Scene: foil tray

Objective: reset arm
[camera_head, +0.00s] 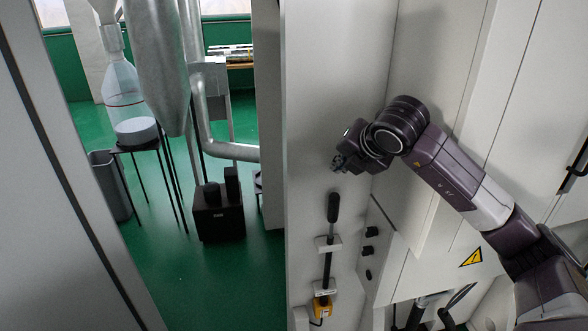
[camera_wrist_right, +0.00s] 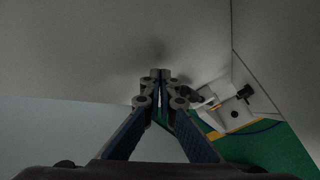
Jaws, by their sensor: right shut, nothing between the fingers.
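My right arm comes in from the right in the head view. Its gripper (camera_head: 340,163) is beside the pale cabinet panel, above the upright black lever. In the right wrist view the right gripper (camera_wrist_right: 161,75) has its fingertips together with nothing between them. It points toward a plain pale panel. I cannot tell whether the tips touch the panel. My left gripper is in neither view.
A black-handled lever (camera_head: 333,208) stands on the panel below the right gripper, with a yellow part (camera_head: 322,305) under it. Black knobs (camera_head: 371,232) sit to its right. A black box (camera_head: 217,212) and a stand with a bottle (camera_head: 123,87) are on the green floor at left.

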